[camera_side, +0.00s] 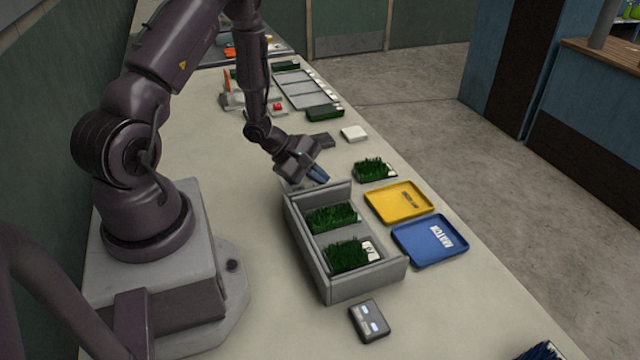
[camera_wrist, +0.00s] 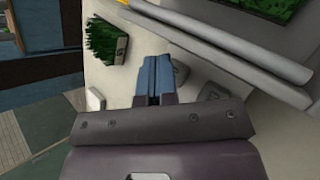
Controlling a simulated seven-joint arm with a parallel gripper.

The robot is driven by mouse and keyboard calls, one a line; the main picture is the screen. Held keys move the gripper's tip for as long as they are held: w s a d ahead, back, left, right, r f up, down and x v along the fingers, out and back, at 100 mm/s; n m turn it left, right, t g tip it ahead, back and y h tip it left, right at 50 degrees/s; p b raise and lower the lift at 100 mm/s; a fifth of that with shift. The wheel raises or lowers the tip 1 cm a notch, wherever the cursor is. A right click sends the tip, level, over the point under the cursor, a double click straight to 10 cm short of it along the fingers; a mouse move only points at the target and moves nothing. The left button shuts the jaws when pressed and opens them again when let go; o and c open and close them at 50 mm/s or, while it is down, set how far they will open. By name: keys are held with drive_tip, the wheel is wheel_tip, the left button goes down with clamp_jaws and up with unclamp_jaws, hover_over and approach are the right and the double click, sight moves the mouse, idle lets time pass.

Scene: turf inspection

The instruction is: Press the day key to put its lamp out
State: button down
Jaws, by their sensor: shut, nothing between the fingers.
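A small dark grey box (camera_side: 370,321) with two pale lit keys on its top lies at the near end of the grey divided box. Its markings are too small to read, so I cannot tell which key is day. My gripper (camera_side: 319,174) is shut and empty, above the table just past the far end of the divided box, well away from the keyed box. In the wrist view my blue fingers (camera_wrist: 153,66) are together, and the lit keys do not show there.
The divided box (camera_side: 335,284) holds two turf pieces. A yellow tray (camera_side: 379,204) and a blue tray (camera_side: 420,252) lie right of it. A tagged turf piece (camera_side: 375,170) and a white block (camera_side: 354,133) lie near my gripper. Bare table surrounds the keyed box.

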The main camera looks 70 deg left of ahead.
drive_tip(key=shift+r, duration=0.65)
drive_tip(key=shift+r, duration=0.1)
wheel_tip(320, 180, up, 6)
drive_tip(key=shift+f, duration=0.1)
idle(0.4)
